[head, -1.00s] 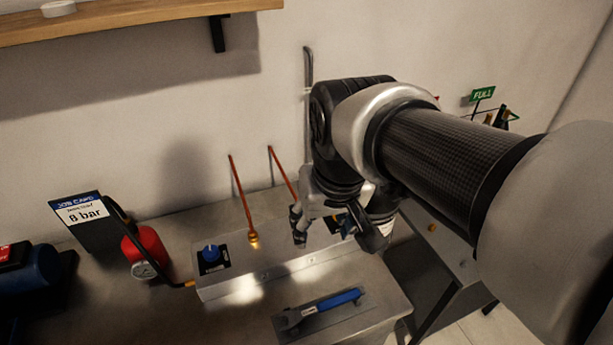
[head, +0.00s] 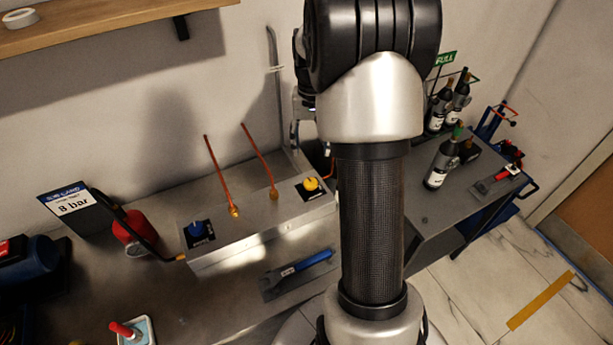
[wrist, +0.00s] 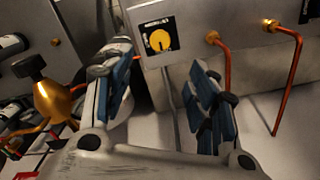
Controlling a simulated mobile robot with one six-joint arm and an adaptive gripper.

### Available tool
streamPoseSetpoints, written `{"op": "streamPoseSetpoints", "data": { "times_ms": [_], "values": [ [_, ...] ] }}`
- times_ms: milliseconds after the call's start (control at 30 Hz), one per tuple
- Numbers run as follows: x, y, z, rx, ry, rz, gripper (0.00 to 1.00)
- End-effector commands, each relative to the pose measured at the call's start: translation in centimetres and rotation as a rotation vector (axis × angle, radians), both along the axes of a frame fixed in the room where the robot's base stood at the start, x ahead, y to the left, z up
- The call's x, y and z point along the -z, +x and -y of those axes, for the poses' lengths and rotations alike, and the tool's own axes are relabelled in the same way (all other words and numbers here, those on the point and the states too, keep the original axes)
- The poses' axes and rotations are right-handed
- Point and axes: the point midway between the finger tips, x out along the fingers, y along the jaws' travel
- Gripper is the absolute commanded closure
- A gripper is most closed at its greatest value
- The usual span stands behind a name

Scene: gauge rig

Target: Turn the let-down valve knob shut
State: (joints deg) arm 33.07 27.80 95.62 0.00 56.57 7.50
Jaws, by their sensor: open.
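A grey metal box (head: 262,232) on the bench carries two knobs. The blue knob (head: 197,229) is at its left end on a black plate. The yellow knob (head: 310,184) is at its right end, also on a black plate; it also shows in the wrist view (wrist: 160,40), with a dark pointer mark. Which one is the let-down valve cannot be read. My gripper (wrist: 158,85) is open and empty. In the wrist view the yellow knob appears beyond the gap between its fingers, apart from them. In the head view my arm hides the gripper.
Two copper pipes (head: 222,178) rise from the box. A blue-handled wrench (head: 302,263) lies in front of it. A red cylinder (head: 128,236) and an 8 bar card (head: 68,201) stand left. Bottles (head: 440,160) stand on a side table at right.

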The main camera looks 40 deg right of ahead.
Motion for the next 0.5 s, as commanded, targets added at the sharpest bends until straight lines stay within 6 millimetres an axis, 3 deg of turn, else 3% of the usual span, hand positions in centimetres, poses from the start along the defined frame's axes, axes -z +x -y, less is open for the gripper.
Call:
{"op": "streamPoseSetpoints", "data": {
  "times_ms": [100,500],
  "values": [
    [3.1,-0.1,-0.1,-0.001,0.003,-0.005,0.47],
    [11.4,-0.1,-0.1,-0.002,0.002,-0.004,0.47]
  ]
}}
